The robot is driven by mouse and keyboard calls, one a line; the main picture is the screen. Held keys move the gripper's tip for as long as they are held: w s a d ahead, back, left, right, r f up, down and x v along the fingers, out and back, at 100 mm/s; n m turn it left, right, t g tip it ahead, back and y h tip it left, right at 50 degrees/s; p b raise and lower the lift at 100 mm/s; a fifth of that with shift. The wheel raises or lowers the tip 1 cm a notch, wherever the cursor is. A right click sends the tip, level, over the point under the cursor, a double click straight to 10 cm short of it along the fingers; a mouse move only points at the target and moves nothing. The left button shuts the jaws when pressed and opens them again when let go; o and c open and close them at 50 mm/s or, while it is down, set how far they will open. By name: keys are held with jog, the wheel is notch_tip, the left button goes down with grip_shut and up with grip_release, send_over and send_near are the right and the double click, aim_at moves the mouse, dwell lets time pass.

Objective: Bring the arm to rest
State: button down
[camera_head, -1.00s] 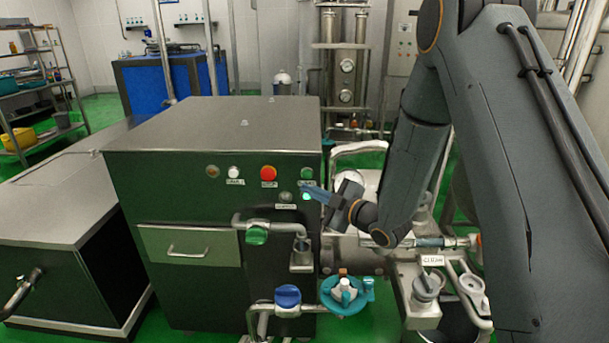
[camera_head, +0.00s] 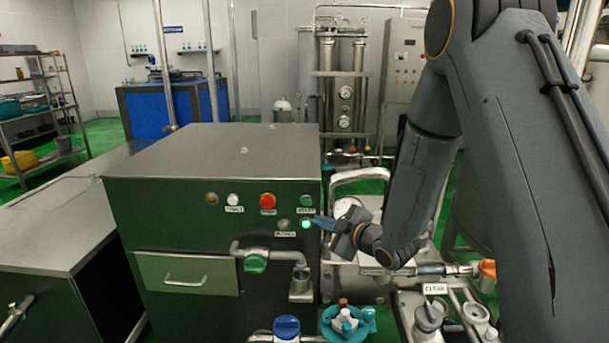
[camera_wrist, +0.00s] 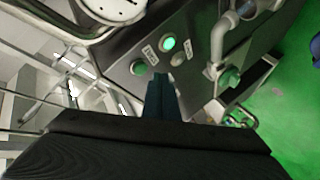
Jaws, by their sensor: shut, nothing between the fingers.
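My gripper (camera_head: 318,221) is shut and empty. In the head view its fingertips are close to the right edge of the dark green cabinet's button panel, near the lit green button (camera_head: 306,224). In the wrist view the shut fingers (camera_wrist: 160,90) point toward the panel, with the lit green button (camera_wrist: 169,43) just beyond them. I cannot tell from these views whether the fingertips touch the panel. My arm (camera_head: 420,180) is bent, with its forearm hanging down to the wrist.
The cabinet (camera_head: 220,150) carries a red button (camera_head: 267,201) and a drawer (camera_head: 188,273). A pipe with a green valve handle (camera_head: 255,263) juts from its front. A blue knob (camera_head: 286,327) and a teal fitting (camera_head: 345,322) stand low in front. A labelled unit (camera_head: 436,289) stands right.

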jog(key=s+d+f+m+g+h, duration=0.1)
jog(key=s+d+m+h, duration=0.1)
jog(key=d+m+h, duration=0.15)
jog(key=s+d+m+g+h, duration=0.1)
jog(key=s+d+m+h, duration=0.15)
jog(key=d, duration=0.25)
jog(key=s+d+m+g+h, duration=0.1)
jog(key=s+d+m+g, duration=0.1)
jog(key=s, duration=0.7)
jog(key=s+d+m+g+h, duration=0.1)
jog(key=s+m+g, duration=0.3)
jog(key=s, duration=0.4)
jog(key=s+d+m+g, duration=0.3)
jog(key=s+m, duration=0.1)
jog(key=s, duration=0.5)
jog(key=shift+s+d+h, duration=0.15)
jog(key=shift+s+h, duration=0.2)
jog(key=shift+h, duration=0.05)
